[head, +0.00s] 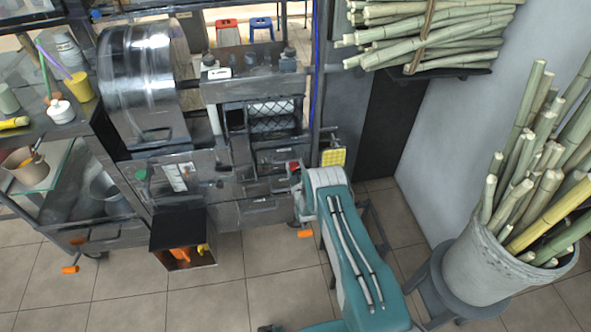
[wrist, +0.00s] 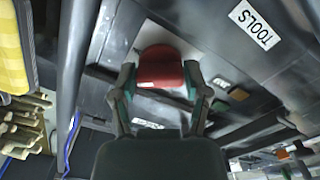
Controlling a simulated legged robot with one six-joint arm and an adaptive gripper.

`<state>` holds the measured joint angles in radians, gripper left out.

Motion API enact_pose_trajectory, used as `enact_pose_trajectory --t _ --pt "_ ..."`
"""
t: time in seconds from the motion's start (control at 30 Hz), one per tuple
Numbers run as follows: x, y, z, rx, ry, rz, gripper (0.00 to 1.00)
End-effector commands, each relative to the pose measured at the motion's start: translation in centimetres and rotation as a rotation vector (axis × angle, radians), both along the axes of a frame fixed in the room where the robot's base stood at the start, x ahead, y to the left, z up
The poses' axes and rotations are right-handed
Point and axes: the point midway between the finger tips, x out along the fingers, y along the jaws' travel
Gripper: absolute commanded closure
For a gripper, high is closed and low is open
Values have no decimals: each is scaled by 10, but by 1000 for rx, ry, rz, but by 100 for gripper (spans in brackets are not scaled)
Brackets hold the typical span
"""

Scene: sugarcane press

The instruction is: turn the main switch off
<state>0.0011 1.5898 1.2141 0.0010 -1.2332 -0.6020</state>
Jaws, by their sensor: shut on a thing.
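The main switch looks to be the red knob (wrist: 160,62) on the grey metal panel in the wrist view. My gripper (wrist: 160,76) has one finger on each side of this knob and is shut on it. The fingers hide part of the knob's sides. In the head view my gripper (head: 296,172) is at the front of the press cabinet, at its right end, mostly hidden by my arm. Only a small bit of red shows there. How far the knob is turned cannot be told.
A yellow pad (head: 333,156) is close to the right of my gripper. A white bucket of sugarcane (head: 468,258) stands on a stool at right. An open dark box (head: 163,232) juts from the cabinet front. A panel labelled TOOLS (wrist: 255,24) is beside the knob.

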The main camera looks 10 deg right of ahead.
Motion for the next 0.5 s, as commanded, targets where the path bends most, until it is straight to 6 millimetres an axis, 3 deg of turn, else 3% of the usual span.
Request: enact_pose_trajectory --t 0.5 --pt "2 3 2 -492 -3 7 88"
